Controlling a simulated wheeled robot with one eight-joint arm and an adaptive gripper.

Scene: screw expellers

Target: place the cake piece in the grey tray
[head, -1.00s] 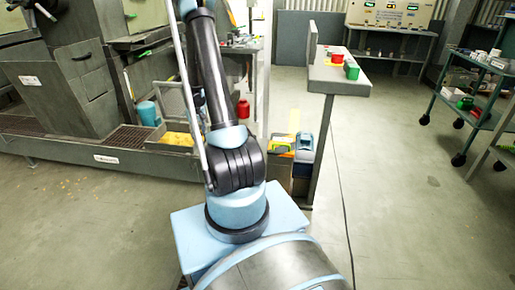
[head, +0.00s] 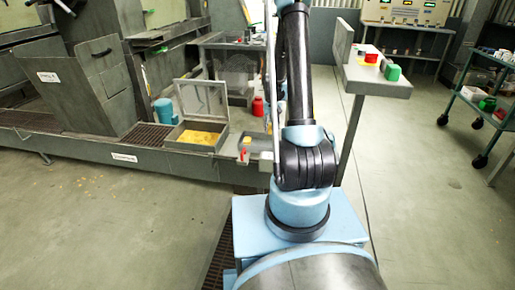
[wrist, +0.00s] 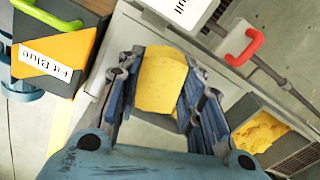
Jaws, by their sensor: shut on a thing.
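My gripper (wrist: 166,66) is shut on a yellow cake piece (wrist: 162,80), held between its two blue-grey fingers in the wrist view. A grey tray (head: 172,139) with yellow material in it and a raised lid stands left of my arm in the head view. A grey container with yellow crumbly material (wrist: 258,134), apparently the same tray, shows at the lower right of the wrist view, apart from the cake piece. My gripper cannot be made out in the head view.
An orange and dark bin labelled "Fit Blue" (wrist: 58,45) is at the wrist view's upper left. A red handle (wrist: 243,47) is at upper right. A grey table (head: 375,82) is to the right. Open floor lies in front.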

